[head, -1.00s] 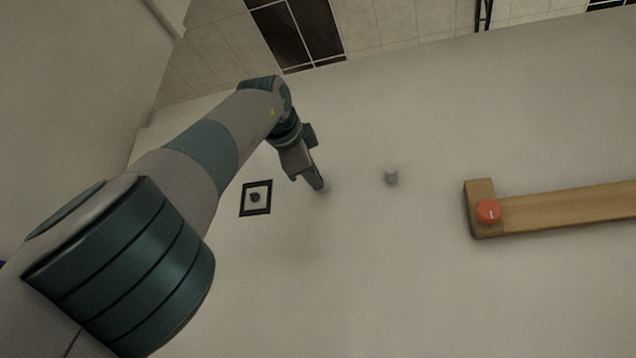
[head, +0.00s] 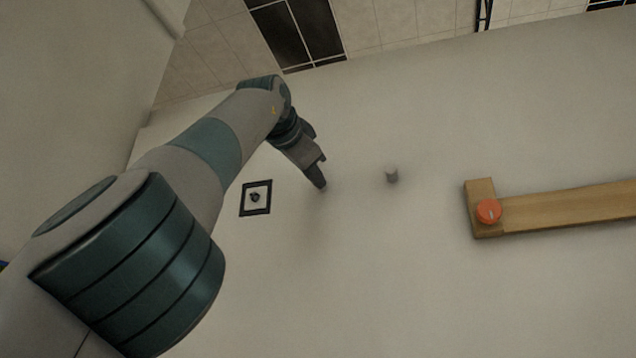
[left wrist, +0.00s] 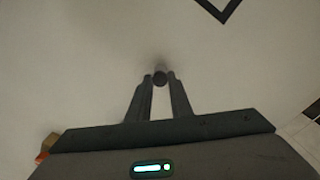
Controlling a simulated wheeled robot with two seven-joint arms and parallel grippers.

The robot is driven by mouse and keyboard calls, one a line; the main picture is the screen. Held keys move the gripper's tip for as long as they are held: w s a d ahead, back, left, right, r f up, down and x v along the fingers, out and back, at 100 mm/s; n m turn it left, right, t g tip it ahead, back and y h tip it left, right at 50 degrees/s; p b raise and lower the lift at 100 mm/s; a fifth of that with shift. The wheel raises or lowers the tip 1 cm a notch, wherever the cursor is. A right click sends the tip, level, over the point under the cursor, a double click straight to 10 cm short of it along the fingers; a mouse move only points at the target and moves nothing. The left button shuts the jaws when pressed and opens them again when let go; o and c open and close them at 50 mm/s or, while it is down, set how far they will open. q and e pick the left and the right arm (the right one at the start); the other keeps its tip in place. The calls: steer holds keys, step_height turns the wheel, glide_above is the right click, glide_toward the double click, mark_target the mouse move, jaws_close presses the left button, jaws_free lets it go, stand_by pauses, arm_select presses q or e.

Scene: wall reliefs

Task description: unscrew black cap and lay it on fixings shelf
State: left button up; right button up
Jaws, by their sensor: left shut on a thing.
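My left gripper (head: 319,182) is at the pale wall, between the black-framed square and a bare grey stud. In the left wrist view its two fingertips (left wrist: 159,79) are closed around a small dark round thing, the black cap (left wrist: 160,76). In the head view the fingers hide the cap. I cannot tell whether the cap still sits on a stud. A wooden ledge (head: 570,209), which looks like the fixings shelf, is at the right, well apart from the gripper. My right gripper is not in view.
A short grey stud (head: 391,175) sticks out of the wall right of my gripper. A black square frame (head: 257,211) with a small dark thing inside is to the left. An orange round knob (head: 488,211) sits at the ledge's left end.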

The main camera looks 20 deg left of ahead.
arm_select(q)
steer(key=o, duration=0.7)
steer(key=shift+a, duration=0.1)
steer(key=shift+c, duration=0.2)
steer(key=m, duration=0.5)
steer(key=shift+m, duration=0.3)
steer(key=m, duration=0.4)
steer(key=shift+m, duration=0.4)
